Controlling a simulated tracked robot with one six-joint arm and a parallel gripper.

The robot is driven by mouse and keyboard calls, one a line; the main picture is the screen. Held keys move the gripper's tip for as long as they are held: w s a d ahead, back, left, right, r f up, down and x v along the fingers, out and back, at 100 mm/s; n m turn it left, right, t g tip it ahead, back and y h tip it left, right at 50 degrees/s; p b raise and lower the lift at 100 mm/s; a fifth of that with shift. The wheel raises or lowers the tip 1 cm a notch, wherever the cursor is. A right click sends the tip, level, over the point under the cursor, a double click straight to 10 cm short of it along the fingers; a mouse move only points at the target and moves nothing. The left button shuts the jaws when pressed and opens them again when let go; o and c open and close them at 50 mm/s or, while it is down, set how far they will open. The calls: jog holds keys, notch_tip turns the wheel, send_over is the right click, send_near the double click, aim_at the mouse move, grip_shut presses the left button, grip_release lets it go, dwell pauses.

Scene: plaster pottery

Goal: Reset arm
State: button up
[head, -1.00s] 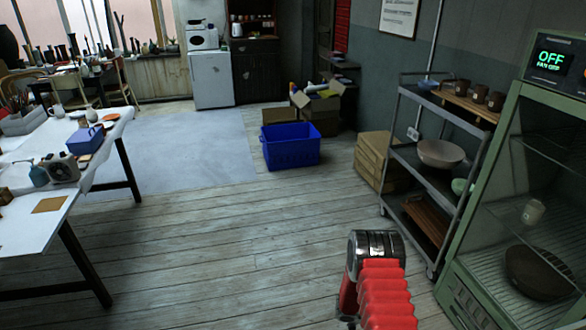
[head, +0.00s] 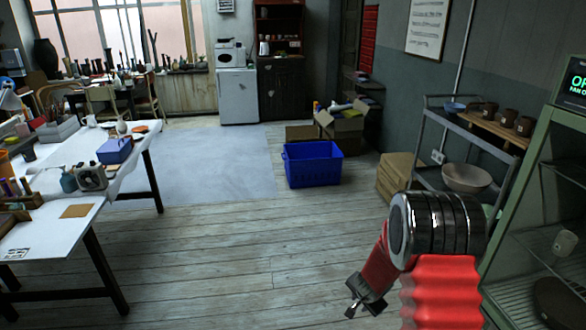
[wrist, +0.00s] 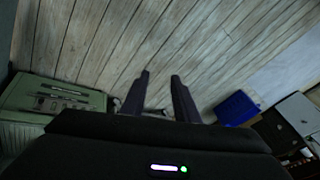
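My red arm (head: 440,285) with its ribbed dark joint stands at the lower right of the head view. My gripper (head: 362,308) hangs at its end, pointing down over the bare floorboards. In the wrist view my gripper (wrist: 161,77) shows two dark fingers with a clear gap between them. It is open, with nothing between the fingers, and touches nothing that I can see.
A green cabinet (head: 512,190) and a grey shelf trolley (head: 428,140) with bowls and pots stand close on the right. A blue crate (head: 313,168) sits on the floor ahead. A white worktable (head: 40,240) is at left. The middle floor is clear.

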jog(key=s+a+r+n+g+y, duration=0.1)
jog(key=s+a+r+n+y, duration=0.2)
jog(key=s+r, duration=0.4)
jog(key=s+a+r+n+g, duration=0.1)
jog(key=s+a+r+n, duration=0.3)
jog(key=r, duration=0.5)
jog(key=s+r+n+t+h, duration=0.2)
jog(key=s+r+n, duration=0.1)
jog(key=s+r, duration=1.8)
jog(key=shift+s+d+r+n, duration=0.25)
jog(key=shift+s+r+n, duration=0.05)
jog(key=shift+s, duration=0.5)
jog(key=shift+a, duration=0.1)
